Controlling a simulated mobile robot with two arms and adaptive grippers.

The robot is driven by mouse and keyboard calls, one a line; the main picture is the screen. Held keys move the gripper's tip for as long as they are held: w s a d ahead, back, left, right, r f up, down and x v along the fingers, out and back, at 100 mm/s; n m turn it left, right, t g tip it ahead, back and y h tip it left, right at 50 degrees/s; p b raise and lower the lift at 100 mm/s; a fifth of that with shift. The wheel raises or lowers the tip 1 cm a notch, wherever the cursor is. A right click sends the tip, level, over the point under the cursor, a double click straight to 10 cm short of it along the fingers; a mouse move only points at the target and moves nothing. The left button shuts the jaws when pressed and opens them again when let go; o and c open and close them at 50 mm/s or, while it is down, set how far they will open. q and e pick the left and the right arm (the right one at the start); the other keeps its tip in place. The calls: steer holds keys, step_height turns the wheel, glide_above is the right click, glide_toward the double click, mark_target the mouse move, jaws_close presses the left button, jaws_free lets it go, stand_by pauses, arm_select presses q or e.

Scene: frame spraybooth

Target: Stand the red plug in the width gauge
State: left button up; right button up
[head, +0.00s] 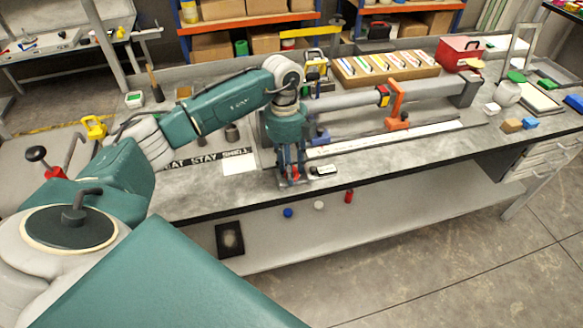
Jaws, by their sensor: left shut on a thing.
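My left gripper (292,182) points down at the front edge of the workbench. It is shut on a small red thing (295,172), which looks like the red plug. The fingers hide most of it, so its tilt and whether it touches the bench are unclear. A small black piece with a pale top (323,171) lies on the bench just right of the fingers. I cannot tell whether it is the width gauge, and no other gauge stands out clearly. My right gripper is not in view.
A long rail fixture with an orange clamp (397,105) runs behind the gripper. A white sheet (240,163) lies to its left. The lower shelf (400,205) holds a red cylinder (348,196).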

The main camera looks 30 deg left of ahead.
arm_select(q)
steer(key=shift+s+a+f, duration=0.15)
steer(key=shift+s+f, duration=0.1)
steer(key=shift+s, duration=0.05)
steer(key=o, duration=1.1)
steer(key=shift+w, duration=0.1)
steer(key=shift+a, duration=0.1)
